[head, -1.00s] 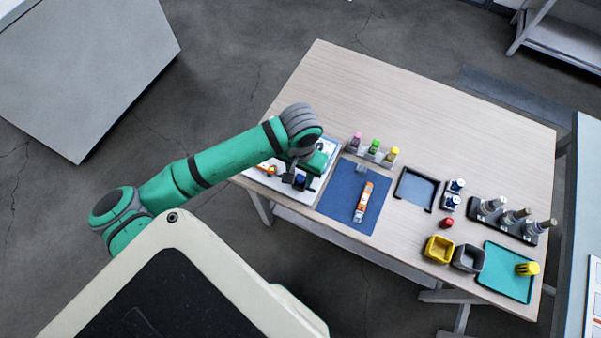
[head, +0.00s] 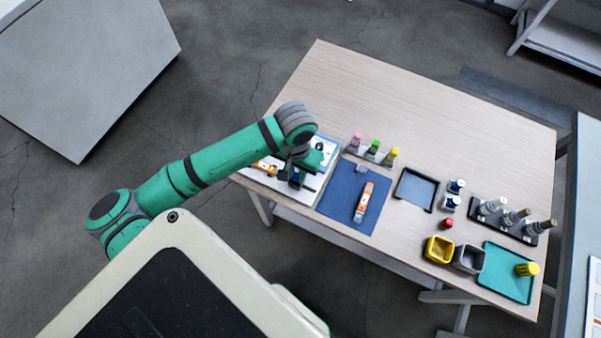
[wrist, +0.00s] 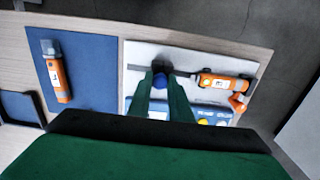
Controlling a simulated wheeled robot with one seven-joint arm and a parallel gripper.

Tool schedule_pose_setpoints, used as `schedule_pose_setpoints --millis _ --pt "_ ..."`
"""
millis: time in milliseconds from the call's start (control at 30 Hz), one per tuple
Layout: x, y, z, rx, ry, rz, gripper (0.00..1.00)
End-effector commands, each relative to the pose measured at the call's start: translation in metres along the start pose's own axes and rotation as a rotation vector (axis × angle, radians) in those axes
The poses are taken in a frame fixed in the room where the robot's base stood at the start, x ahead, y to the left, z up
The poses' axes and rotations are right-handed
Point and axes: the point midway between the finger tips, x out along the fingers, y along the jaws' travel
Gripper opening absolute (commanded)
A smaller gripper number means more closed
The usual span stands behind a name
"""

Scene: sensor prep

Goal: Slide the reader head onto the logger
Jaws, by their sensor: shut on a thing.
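The reader head seems to be the dark block with a blue grip (wrist: 158,83) on a grey strip across the white board (wrist: 137,52). My gripper (wrist: 161,86) is shut on the blue grip, one green finger on each side. In the head view my gripper (head: 298,177) is over the white board, partly hidden by my wrist. The logger (wrist: 219,82), an orange body with a white label, lies on the board in line with the strip, right of the head in the wrist view. A dark narrow piece lies between them; I cannot tell whether they touch.
An orange clamp-like piece (wrist: 238,102) lies beside the logger. A blue panel (wrist: 205,112) is on the board near my fingers. A second orange device (head: 363,200) lies on the blue mat (head: 340,190). Coloured bottles (head: 373,148) stand behind the mat.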

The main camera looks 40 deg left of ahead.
Motion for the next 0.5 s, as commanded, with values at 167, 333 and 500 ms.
schedule_pose_setpoints --millis 167,333,500 --pt "0.0 -0.005 -0.001 -0.002 0.004 0.0 0.06" --pt "-0.001 -0.01 -0.002 -0.001 0.005 0.0 0.06" --pt "-0.001 -0.014 -0.002 -0.002 0.006 0.0 0.06"
